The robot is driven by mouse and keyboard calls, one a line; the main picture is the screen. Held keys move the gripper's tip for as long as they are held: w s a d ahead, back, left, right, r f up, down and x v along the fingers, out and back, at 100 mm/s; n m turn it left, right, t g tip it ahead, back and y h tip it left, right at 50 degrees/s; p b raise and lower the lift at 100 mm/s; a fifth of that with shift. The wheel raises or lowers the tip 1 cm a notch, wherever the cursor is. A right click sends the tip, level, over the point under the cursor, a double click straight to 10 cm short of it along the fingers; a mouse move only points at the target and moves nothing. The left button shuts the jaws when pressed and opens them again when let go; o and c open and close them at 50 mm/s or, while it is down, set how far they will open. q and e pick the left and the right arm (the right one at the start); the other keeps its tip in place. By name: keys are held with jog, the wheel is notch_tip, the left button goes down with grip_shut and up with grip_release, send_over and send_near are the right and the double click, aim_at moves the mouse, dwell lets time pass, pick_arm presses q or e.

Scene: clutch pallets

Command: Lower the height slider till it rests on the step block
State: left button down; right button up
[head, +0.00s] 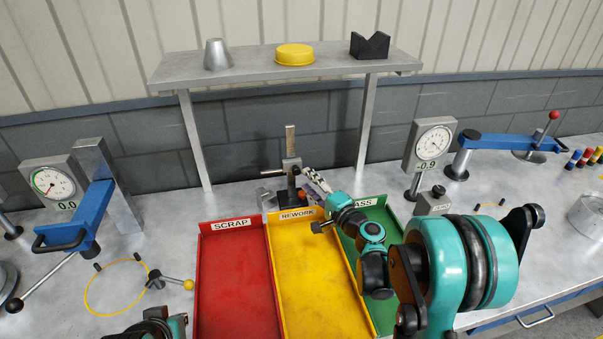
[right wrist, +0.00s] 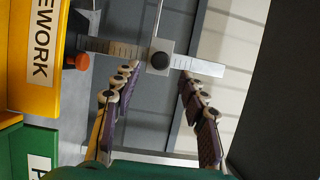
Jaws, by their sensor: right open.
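The height gauge stands behind the trays. Its slider (head: 291,165) sits partway up the graduated upright (head: 290,139), with an arm reaching left. A small grey block, apparently the step block (head: 265,198), stands low to the left of the dark base, and the slider arm is above it with a gap. In the right wrist view the slider (right wrist: 160,57) with its dark knob lies just beyond and between my fingertips. My right gripper (head: 312,180) is open and empty, close to the gauge's right side; it also shows in the wrist view (right wrist: 160,73).
Red scrap (head: 231,280), yellow rework (head: 305,290) and green pass (head: 384,215) trays lie in front of the gauge. A raised shelf (head: 240,72) stands over it, its legs on both sides. Dial gauges (head: 50,183) (head: 431,142) stand left and right.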

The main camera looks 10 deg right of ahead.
aim_at(298, 173)
jog(key=b+x, duration=0.1)
jog(key=x, duration=0.5)
jog(key=shift+w+a, duration=0.2)
jog(key=shift+w, duration=0.05)
jog(key=shift+c, duration=0.4)
grip_shut()
